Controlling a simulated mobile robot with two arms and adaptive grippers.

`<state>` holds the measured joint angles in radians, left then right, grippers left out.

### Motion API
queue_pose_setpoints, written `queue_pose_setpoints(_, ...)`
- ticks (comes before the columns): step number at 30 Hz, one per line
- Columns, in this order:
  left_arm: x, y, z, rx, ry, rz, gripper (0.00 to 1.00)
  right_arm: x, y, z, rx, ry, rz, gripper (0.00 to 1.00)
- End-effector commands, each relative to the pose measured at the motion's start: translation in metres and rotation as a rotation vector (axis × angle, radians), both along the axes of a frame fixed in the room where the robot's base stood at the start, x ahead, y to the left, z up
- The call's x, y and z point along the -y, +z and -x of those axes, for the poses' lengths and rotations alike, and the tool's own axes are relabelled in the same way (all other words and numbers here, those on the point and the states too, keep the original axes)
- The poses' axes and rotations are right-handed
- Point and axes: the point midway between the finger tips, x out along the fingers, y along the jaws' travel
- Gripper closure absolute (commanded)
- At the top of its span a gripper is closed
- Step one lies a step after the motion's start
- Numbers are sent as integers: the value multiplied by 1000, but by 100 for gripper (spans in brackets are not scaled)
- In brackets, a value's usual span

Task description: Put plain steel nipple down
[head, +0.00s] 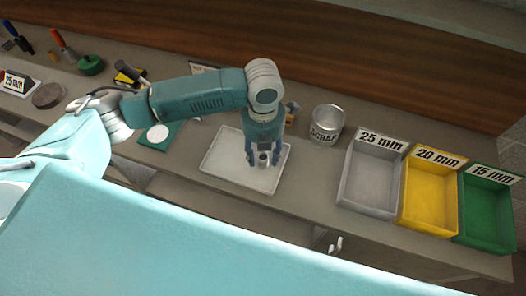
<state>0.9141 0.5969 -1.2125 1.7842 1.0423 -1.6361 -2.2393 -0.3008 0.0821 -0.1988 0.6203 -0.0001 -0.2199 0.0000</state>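My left gripper (263,155) points down over the white tray (225,155) on the bench. Its two fingers are spread, one on each side of a small grey steel piece. This piece, which looks like the plain steel nipple (263,160), seems to stand upright on the tray with a narrow gap to each finger. The view is small, so contact is hard to judge. My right gripper is not in view.
A scrap can (327,124) stands right of the tray. Further right are the grey 25 mm bin (370,184), yellow 20 mm bin (430,197) and green 15 mm bin (486,209). A green mat with a white disc (158,134) lies left; several tools lie far left.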

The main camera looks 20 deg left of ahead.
Motion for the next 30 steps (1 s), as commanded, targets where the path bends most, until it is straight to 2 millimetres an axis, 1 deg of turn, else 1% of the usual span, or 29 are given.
queue_pose_setpoints(5,0,1,0,0,0,0,56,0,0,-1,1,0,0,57)
queue_pose_setpoints(8,0,7,-1,3,0,2,56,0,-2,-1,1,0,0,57)
queue_pose_setpoints(11,1,20,-2,6,1,3,56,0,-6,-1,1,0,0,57)
queue_pose_setpoints(21,1,92,-2,6,1,2,56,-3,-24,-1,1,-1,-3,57)
queue_pose_setpoints(24,1,107,-1,3,0,1,56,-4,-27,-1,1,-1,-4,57)
queue_pose_setpoints(27,1,117,-1,3,1,1,56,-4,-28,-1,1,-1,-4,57)
queue_pose_setpoints(30,0,122,0,0,1,1,56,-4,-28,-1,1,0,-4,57)
